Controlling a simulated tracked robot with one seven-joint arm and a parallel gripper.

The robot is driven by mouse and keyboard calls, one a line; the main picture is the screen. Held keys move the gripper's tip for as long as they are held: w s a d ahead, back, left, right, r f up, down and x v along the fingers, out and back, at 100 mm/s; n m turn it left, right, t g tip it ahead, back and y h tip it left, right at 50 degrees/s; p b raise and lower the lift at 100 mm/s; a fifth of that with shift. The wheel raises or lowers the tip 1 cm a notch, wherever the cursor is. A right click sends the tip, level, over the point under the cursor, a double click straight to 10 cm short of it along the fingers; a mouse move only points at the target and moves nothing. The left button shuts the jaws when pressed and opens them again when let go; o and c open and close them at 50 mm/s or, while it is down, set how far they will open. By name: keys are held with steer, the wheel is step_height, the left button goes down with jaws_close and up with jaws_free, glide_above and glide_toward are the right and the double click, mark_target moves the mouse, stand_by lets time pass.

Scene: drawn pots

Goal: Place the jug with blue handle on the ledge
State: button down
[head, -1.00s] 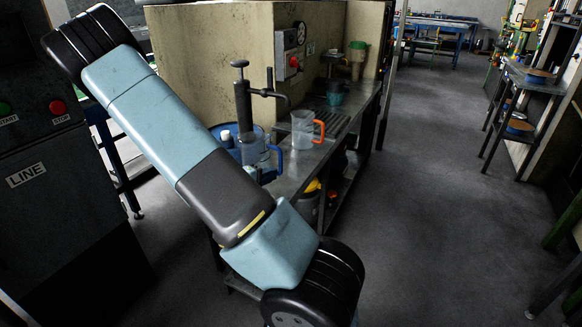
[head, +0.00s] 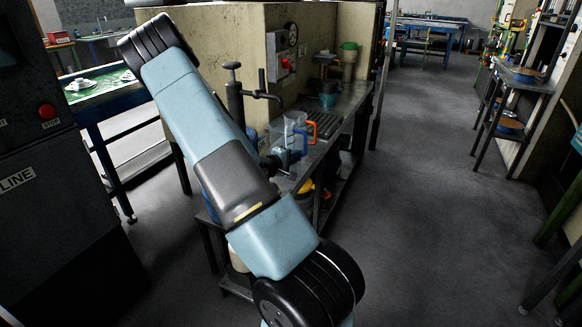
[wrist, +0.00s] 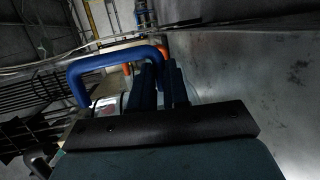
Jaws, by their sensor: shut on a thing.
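The jug with the blue handle (head: 301,141) is clear, and its handle shows just beyond my forearm in the head view. In the wrist view the blue handle (wrist: 115,59) arches up beside the dark fingers of my gripper (wrist: 163,84). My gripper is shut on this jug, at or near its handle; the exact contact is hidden. In the head view my gripper (head: 276,162) is partly covered by my arm, over the near part of the metal counter.
A clear jug with an orange handle (head: 312,132) stands close behind the blue-handled one. A black tap pump (head: 234,98) rises at the left. A teal cup (head: 328,94) sits farther back on the counter (head: 352,98).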

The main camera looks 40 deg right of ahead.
steer(key=shift+f, duration=1.7)
steer(key=c, duration=1.1)
jaws_free()
